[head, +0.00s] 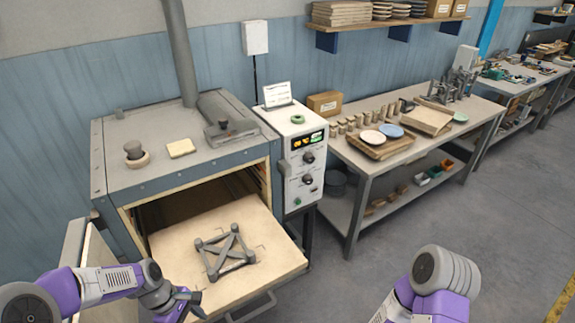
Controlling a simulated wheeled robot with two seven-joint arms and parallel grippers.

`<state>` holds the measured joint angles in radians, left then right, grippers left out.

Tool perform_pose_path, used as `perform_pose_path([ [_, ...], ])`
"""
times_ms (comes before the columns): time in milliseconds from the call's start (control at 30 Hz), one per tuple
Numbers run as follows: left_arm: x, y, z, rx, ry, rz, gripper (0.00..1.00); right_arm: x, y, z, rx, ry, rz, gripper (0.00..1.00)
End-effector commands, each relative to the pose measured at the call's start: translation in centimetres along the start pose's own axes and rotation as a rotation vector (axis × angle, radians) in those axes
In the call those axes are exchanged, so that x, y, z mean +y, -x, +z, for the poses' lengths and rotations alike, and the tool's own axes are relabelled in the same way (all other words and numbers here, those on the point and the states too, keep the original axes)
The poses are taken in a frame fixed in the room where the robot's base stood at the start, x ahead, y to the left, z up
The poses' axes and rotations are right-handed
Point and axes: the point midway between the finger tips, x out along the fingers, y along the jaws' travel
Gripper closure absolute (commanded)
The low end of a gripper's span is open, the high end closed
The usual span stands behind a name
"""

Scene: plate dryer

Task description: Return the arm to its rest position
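My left arm comes in from the lower left. My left gripper (201,305) is at the front left edge of the dryer's pulled-out shelf (275,262); its two dark fingers look spread, with nothing seen between them. A grey cross-braced rack (225,252) sits on the shelf, to the right of and beyond that gripper, apart from it. The rack holds no plate. My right arm (445,272) shows at the bottom right over the floor, bent back; its gripper is out of view.
The dryer (150,180) stands open, its door (98,252) swung left near my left arm. A control box (305,165) stands beside it. The workbench (372,175) carries a white plate (372,137), a blue plate (391,131) and several small pieces. The floor at right is clear.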

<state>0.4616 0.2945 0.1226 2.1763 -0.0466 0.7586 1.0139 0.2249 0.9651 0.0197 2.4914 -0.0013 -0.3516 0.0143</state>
Motion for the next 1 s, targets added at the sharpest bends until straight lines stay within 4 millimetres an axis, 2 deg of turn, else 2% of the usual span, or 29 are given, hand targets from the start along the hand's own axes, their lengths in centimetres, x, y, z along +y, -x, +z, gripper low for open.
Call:
perform_pose_path([
  [33,0.1,-1.7,0.3,-0.01,-0.044,-0.006,0.49,0.0,-0.1,0.0,0.001,0.0,0.0,0.57],
  [267,0.8,-7.5,1.2,-0.007,-0.257,0.023,0.49,0.1,-0.4,-0.2,0.003,0.0,0.0,0.57],
  [433,0.6,-12.7,2.5,0.004,-0.461,0.044,0.49,0.2,-0.7,-0.1,0.001,0.0,0.0,0.57],
  [600,-1.0,-19.4,4.6,0.032,-0.747,0.059,0.49,0.4,-1.0,-0.1,0.002,0.0,0.0,0.57],
  [700,-2.3,-22.3,5.6,0.06,-0.906,0.065,0.49,0.5,-1.2,-0.1,0.002,0.0,0.0,0.57],
  [833,-3.5,-24.2,6.4,0.09,-1.04,0.067,0.49,0.5,-1.3,-0.1,0.002,0.0,0.0,0.57],
  [1000,-3.9,-24.9,6.6,0.108,-1.097,0.069,0.49,0.5,-1.3,-0.1,0.002,0.0,0.0,0.57],
])
